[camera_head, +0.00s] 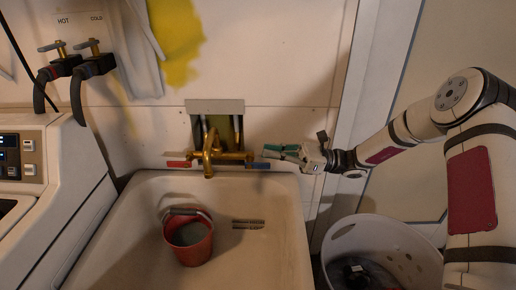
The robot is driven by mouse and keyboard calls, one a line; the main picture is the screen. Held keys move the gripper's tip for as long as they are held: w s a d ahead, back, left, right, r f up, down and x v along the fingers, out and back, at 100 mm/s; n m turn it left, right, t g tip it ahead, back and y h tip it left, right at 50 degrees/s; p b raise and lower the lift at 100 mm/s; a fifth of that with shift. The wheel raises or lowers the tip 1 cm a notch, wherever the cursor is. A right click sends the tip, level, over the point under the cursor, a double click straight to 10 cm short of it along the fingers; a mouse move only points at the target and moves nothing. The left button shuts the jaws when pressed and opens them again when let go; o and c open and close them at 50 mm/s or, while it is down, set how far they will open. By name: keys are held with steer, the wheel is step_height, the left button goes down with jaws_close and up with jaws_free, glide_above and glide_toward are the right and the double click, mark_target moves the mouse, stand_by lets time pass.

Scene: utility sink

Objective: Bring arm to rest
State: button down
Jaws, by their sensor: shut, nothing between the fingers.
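My arm reaches in from the right, bent at the elbow, with its forearm pointing left towards the wall. My gripper (281,151) is at the arm's end, with green fingers that are closed and hold nothing. It is just right of the brass faucet (208,152), close to the faucet's blue handle (258,165). Whether the fingers touch the handle cannot be told. The faucet's red handle (179,164) is on its left side.
A red bucket (190,248) stands in the pale sink (286,215). A white perforated basket (385,233) stands right of the sink, below my arm. A white machine (62,170) stands at the left, under the hot and cold taps (78,56).

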steer(key=s+r+n+g+h+p, duration=0.15)
steer(key=s+r+n+h, duration=0.3)
steer(key=s, duration=0.45)
steer(key=s+r+n+g+h+p, duration=0.1)
steer(key=s+r+n+h+p, duration=0.1)
steer(key=s+r+n+h, duration=0.5)
steer(key=s+d+r+n+t+h+p, duration=0.2)
steer(key=s+d+r+n+t+h, duration=0.1)
steer(key=s+d, duration=0.4)
steer(key=s+d+r+n+t+h+p, duration=0.1)
steer(key=s+d+r+n+t+h, duration=0.2)
steer(key=s+d, duration=0.5)
steer(key=shift+s+d+r+t+h+p, duration=0.3)
steer(key=shift+s+t+h, duration=0.75)
steer(key=shift+s, duration=2)
steer(key=shift+g+h, duration=0.3)
